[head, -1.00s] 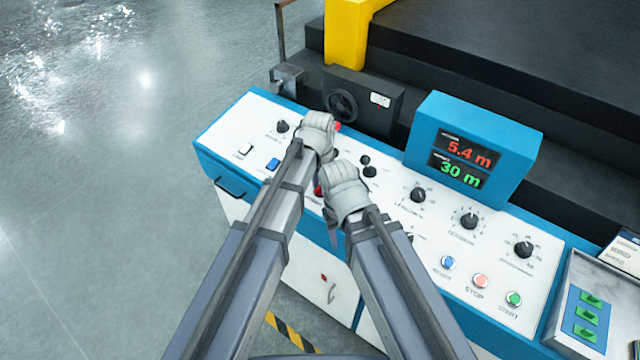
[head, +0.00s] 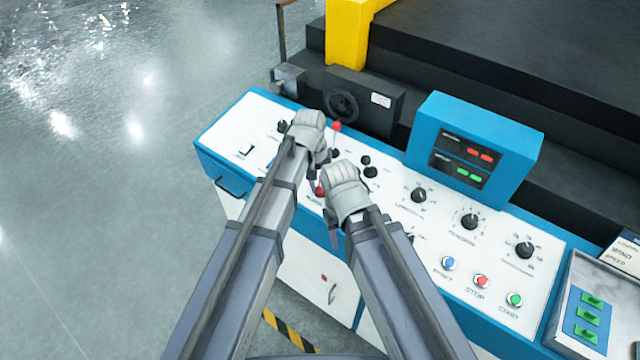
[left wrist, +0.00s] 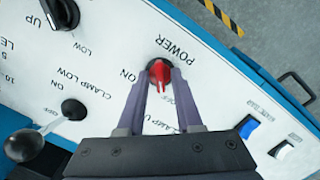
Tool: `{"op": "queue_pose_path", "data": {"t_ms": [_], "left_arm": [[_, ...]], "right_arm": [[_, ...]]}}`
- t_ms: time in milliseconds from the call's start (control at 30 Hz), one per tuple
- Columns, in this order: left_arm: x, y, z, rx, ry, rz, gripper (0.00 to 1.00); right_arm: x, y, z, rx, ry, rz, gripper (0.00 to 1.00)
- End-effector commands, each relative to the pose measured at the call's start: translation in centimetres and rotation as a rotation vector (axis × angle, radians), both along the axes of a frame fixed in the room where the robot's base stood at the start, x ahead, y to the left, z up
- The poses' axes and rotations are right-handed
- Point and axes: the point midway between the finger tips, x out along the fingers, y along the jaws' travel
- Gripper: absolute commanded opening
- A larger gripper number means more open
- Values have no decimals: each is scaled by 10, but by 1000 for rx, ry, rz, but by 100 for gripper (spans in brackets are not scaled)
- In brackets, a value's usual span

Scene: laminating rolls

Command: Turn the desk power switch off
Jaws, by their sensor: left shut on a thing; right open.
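The red power switch (left wrist: 160,72) is a small rotary knob on the white panel, beside the printed word POWER. In the left wrist view my left gripper (left wrist: 161,80) has one finger on each side of it and is shut on it. The knob's grip lies roughly along the fingers, near a partly hidden label. In the head view the red switch (head: 320,191) shows below my left gripper (head: 316,180). My right gripper (head: 333,222) is open and empty beside it to the right, its fingers mostly hidden. The desk display (head: 466,160) shows red and green dashes.
The desk panel (head: 225,130) carries a red-tipped lever (head: 337,127) close behind my left gripper, black knobs (head: 470,220) and push buttons (head: 481,282) to the right. The black machine (head: 500,60) stands behind.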

Motion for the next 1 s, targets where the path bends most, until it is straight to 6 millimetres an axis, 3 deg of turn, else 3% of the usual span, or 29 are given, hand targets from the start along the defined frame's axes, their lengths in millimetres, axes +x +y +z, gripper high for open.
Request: {"op": "queue_pose_path", "data": {"t_ms": [300, 867, 900, 1000], "left_arm": [[-1, 0, 0, -16, 13, 110, 0], [-1, 0, 0, -19, 15, 133, 0], [-1, 0, 0, -19, 15, 133, 38], [-1, 0, 0, -19, 15, 133, 44]], "right_arm": [[0, 0, -1, 0, 0, 0, 50], [0, 0, -1, 0, 0, 0, 50], [0, 0, -1, 0, 0, 0, 50], [0, 0, -1, 0, 0, 0, 50]]}}
